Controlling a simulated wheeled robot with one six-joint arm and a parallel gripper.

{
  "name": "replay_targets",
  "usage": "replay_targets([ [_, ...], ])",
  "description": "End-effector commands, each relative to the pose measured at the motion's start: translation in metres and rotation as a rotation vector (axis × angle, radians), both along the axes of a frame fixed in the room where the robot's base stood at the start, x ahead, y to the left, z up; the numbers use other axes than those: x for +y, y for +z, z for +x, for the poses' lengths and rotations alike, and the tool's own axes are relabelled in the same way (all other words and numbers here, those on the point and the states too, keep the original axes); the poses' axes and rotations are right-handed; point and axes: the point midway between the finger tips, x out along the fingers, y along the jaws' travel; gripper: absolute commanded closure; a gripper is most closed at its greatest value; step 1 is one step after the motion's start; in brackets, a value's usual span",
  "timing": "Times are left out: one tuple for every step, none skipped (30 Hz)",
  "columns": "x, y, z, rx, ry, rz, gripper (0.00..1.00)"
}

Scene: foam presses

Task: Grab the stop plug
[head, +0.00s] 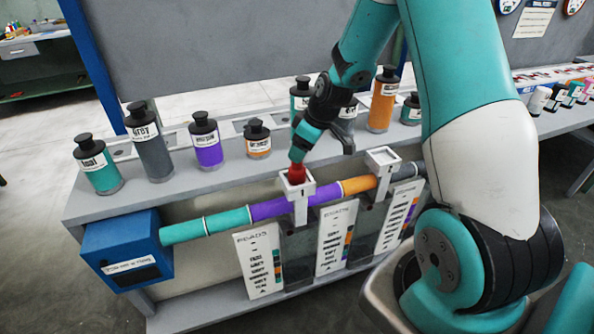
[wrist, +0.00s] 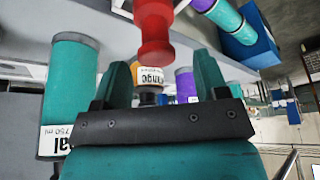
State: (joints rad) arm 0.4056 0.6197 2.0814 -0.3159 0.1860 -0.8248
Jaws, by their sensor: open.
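The stop plug is red and knob-headed; in the head view the red plug (head: 297,173) stands upright in a white square bracket (head: 297,187) on the coloured pipe. My gripper (head: 299,154) is right above it, pointing down. In the wrist view the plug (wrist: 154,38) lies just beyond the open fingertips (wrist: 161,68), roughly centred between them. Nothing is held between the fingers. Whether a finger touches the plug I cannot tell. The plug's lower end is hidden in the bracket.
Several labelled bottles line the shelf, including a grey one (head: 151,146), a purple one (head: 206,141) and an orange one (head: 382,98). The pipe (head: 232,219) runs from a blue box (head: 127,250). A second white bracket (head: 383,158) is right of the plug.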

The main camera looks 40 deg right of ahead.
Motion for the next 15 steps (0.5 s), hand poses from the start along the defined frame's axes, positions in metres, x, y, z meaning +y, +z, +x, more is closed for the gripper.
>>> replay_targets([
  [0.001, -0.003, 0.001, 0.001, 0.000, 0.000, 0.33],
  [0.001, -0.004, 0.001, 0.001, 0.000, 0.000, 0.33],
  [0.001, -0.005, 0.002, 0.001, 0.000, 0.000, 0.33],
  [0.002, -0.007, 0.003, 0.001, 0.000, 0.000, 0.33],
  [0.002, -0.009, 0.004, 0.003, 0.001, 0.001, 0.33],
  [0.003, -0.012, 0.006, 0.003, 0.001, 0.001, 0.33],
  [0.003, -0.016, 0.008, 0.004, 0.001, 0.001, 0.33],
  [0.003, -0.019, 0.010, 0.004, 0.001, 0.001, 0.33],
  [0.004, -0.024, 0.013, 0.004, 0.000, 0.001, 0.33],
  [0.004, -0.027, 0.014, 0.004, 0.000, 0.001, 0.33],
  [0.004, -0.031, 0.016, 0.004, 0.000, 0.001, 0.33],
  [0.006, -0.037, 0.018, 0.004, 0.001, 0.000, 0.33],
  [0.006, -0.041, 0.019, 0.004, 0.001, 0.000, 0.33],
  [0.007, -0.044, 0.020, 0.003, 0.001, 0.001, 0.33],
  [0.008, -0.047, 0.022, 0.003, 0.001, 0.001, 0.33],
])
